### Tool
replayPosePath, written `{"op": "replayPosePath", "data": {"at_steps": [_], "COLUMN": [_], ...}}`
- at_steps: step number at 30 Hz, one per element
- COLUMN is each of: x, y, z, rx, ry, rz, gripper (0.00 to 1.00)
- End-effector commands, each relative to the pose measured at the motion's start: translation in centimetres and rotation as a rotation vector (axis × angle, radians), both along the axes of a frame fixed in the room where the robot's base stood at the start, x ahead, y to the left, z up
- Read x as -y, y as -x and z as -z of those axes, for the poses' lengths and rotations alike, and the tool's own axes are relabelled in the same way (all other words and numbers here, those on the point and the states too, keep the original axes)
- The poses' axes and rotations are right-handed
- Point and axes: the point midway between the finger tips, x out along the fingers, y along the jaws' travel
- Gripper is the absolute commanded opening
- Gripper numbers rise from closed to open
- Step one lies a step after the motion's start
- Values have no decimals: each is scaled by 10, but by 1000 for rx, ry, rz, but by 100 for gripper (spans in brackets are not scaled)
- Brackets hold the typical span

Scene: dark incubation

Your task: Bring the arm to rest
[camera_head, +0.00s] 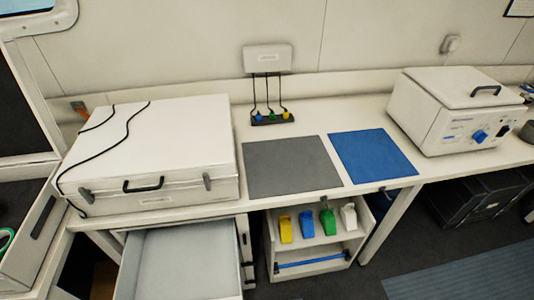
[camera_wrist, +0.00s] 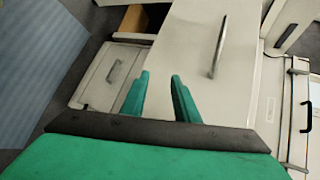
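My gripper (camera_wrist: 160,78) shows in the wrist view with two green fingers. The fingers are apart, with nothing between them. Behind them is a pale panel with a long grey bar handle (camera_wrist: 218,47), up and to the right of the fingertips. I cannot tell the exact distance to it, but no contact shows. In the head view neither my arm nor my gripper is visible.
In the head view an open, empty-looking drawer (camera_head: 180,262) juts out below the white case (camera_head: 150,160). A white boxy device (camera_head: 455,110) stands at the right. Grey (camera_head: 290,166) and blue (camera_head: 372,155) mats lie clear. Coloured items fill a low shelf (camera_head: 318,250).

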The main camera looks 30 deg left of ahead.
Motion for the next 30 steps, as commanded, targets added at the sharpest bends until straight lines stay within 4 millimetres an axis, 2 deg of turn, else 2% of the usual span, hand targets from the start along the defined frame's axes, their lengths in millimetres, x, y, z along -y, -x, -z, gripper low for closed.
{"op": "replayPosePath", "data": {"at_steps": [3, 5, 8, 11, 14, 15, 19, 21, 24, 27, 30], "x": [39, 63, 102, 141, 173, 183, 204, 207, 208, 205, 205], "y": [-7, -12, -19, -25, -29, -29, -31, -30, -29, -29, -29], "z": [22, 25, 19, -3, -40, -58, -120, -149, -181, -197, -203], "rx": [104, 170, 298, 445, 610, 679, 897, 996, 1101, 1158, 1177], "ry": [211, 314, 479, 634, 775, 826, 959, 1006, 1048, 1068, 1074], "rz": [166, 238, 345, 434, 501, 522, 563, 572, 576, 576, 575], "gripper": [28, 28, 28, 28, 28, 28, 28, 28, 28, 28, 28]}}
